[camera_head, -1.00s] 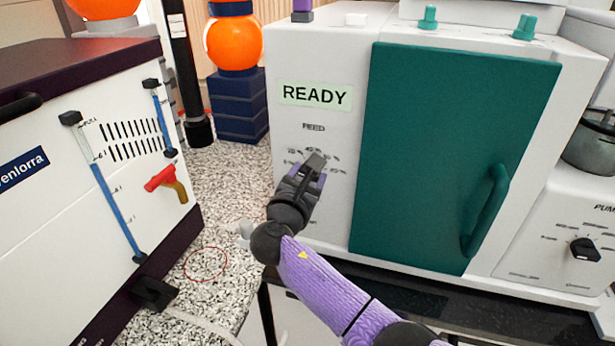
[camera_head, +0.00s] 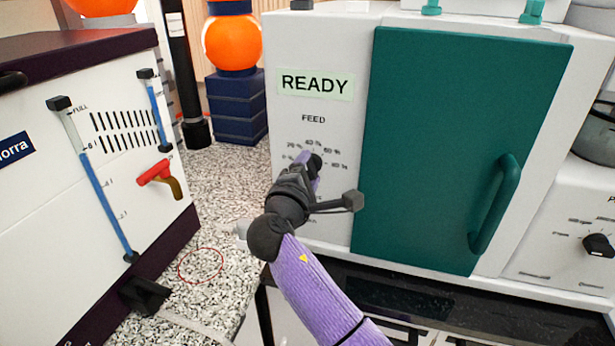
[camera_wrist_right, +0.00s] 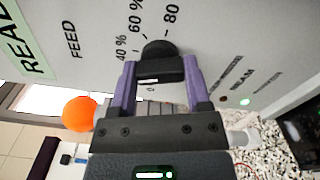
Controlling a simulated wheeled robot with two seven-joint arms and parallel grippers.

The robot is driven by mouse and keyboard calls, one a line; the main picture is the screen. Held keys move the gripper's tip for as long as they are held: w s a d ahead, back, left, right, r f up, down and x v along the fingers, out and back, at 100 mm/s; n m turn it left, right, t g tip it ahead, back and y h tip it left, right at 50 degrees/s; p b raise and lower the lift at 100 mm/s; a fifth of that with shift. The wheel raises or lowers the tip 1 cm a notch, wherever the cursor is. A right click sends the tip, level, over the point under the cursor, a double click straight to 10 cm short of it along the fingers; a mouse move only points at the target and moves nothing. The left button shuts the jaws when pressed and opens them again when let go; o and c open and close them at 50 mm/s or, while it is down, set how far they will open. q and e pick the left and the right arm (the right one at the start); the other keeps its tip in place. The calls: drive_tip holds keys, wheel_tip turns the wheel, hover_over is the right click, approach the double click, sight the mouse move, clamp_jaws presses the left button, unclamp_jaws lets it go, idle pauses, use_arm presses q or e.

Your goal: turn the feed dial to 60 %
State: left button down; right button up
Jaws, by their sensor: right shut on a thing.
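The feed dial is a small black knob (camera_head: 315,161) on the white front of the machine, under the FEED label (camera_head: 313,119). Percent marks are printed in an arc around it. My right gripper (camera_head: 307,172) is at the dial, coming from below. In the right wrist view, its two purple fingers (camera_wrist_right: 160,78) are shut on the dark grip of the dial (camera_wrist_right: 158,50). The 40, 60 and 80 % marks show beyond the knob there. The fingers partly hide the dial, so I cannot tell its exact setting. My left gripper is not in view.
A green READY display (camera_head: 315,84) is above the dial. A teal door (camera_head: 450,140) with a protruding handle (camera_head: 495,205) is just to the right. A white machine with a red-handled valve (camera_head: 155,172) stands at left, across a speckled counter (camera_head: 215,215).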

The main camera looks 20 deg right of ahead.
drive_tip(key=m+b, duration=0.3)
drive_tip(key=m, duration=0.3)
drive_tip(key=m+b, duration=0.4)
drive_tip(key=m, duration=0.2)
drive_tip(key=shift+f+m, duration=0.2)
drive_tip(key=shift+m, duration=0.1)
idle(0.5)
drive_tip(key=o, duration=1.3)
drive_tip(key=shift+r, duration=0.1)
